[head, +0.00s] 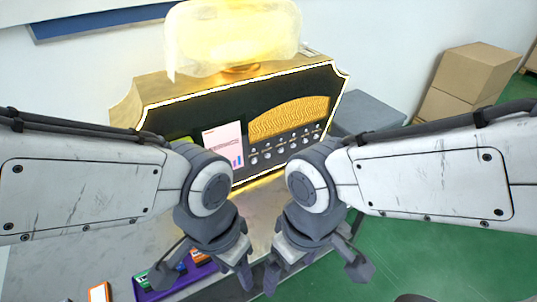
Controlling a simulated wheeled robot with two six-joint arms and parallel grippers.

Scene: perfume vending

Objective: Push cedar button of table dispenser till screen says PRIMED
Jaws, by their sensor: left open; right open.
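The table dispenser (190,105) stands at the back of the table, a box with a gold top and a black front. Its pale screen (224,147) shows pink and blue marks and text too small to read. Rows of small round silver buttons (280,143) sit right of the screen, below a wavy gold panel. I cannot tell which is the cedar button; my forearms and wrists hide the lower front. My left gripper (201,275) is open, near the table's front, apart from the dispenser. My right gripper (316,274) is open beside it, also apart.
A glowing yellow glass piece (232,38) tops the dispenser. A purple tray (151,294) with small colored items lies beneath my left gripper, and an orange-edged card (98,292) left of it. A grey box (372,108) and cardboard boxes (465,75) stand to the right.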

